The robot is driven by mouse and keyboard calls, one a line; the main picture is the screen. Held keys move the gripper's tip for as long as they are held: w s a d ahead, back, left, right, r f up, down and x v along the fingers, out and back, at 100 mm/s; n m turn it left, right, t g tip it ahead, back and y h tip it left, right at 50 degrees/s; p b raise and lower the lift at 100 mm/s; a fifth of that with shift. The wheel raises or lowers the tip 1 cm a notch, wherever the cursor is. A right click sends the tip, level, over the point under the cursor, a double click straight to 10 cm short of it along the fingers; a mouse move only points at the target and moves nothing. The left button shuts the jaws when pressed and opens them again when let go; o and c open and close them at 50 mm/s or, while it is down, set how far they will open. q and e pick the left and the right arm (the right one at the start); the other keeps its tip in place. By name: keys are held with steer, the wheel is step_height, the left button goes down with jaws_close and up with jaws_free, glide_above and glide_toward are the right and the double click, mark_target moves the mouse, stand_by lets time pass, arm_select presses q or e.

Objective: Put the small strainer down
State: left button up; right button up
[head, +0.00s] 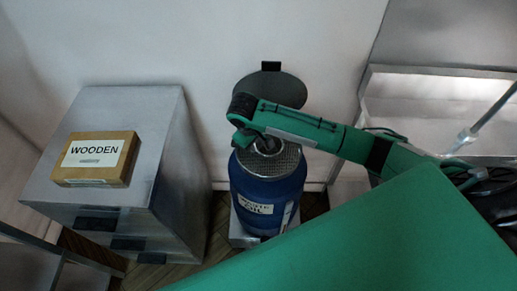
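My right gripper (250,139) is just above the barrel top, at the end of the green arm from the right. Its fingers are dark and partly hidden, so its grip is unclear. My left gripper is out of view.
A dark round lid (272,88) stands raised behind the barrel. A metal drawer cabinet (150,112) with a box marked WOODEN (97,159) on top is at left. A metal shelf unit (425,100) and a thin metal rod (487,116) are at right.

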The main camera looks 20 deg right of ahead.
steer(key=shift+v, duration=1.7)
